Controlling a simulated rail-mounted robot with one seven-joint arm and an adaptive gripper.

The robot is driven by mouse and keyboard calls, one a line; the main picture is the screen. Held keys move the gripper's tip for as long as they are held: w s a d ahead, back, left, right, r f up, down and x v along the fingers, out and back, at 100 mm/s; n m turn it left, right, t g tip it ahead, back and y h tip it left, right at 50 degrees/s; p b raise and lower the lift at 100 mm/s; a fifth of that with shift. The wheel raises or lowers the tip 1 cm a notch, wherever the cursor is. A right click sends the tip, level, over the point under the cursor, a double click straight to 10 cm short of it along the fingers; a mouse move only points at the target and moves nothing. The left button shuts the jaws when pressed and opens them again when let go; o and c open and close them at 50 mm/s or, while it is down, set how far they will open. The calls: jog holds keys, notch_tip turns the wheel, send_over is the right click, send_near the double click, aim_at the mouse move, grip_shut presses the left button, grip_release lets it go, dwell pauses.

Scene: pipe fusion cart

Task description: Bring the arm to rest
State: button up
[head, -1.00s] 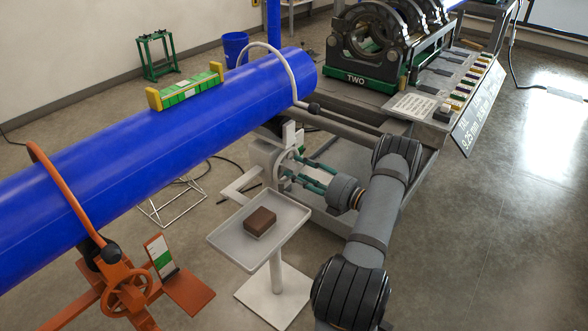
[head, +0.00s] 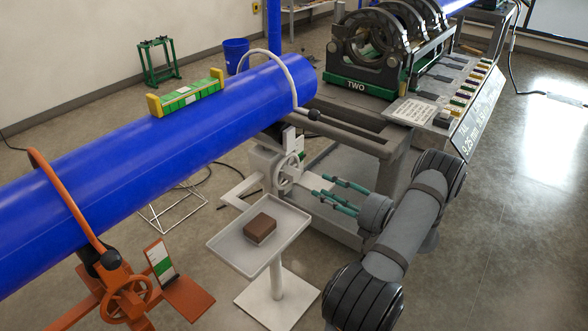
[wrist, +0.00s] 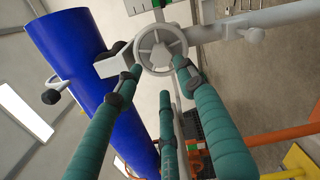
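My gripper (head: 319,187), with teal fingers, is in the head view just right of the white handwheel (head: 288,168). The wheel is on a white pipe stand under the end of the blue pipe (head: 220,110). In the wrist view, the open gripper (wrist: 151,72) points towards the handwheel (wrist: 160,47), and the blue pipe (wrist: 75,70) shows at the left.
A pale tray (head: 226,246) with a brown block (head: 260,229) stands left of my arm. An orange stand (head: 125,290) holds the pipe's near part. The fusion machine (head: 390,45) is on the cart (head: 365,92) behind. Bare floor (head: 520,240) lies to the right.

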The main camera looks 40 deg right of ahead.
aim_at(297, 176)
jog(key=x, duration=1.1)
jog(key=shift+w+a, duration=0.25)
jog(key=shift+w, duration=0.1)
jog(key=shift+w+d+f, duration=0.1)
jog(key=shift+a, duration=0.25)
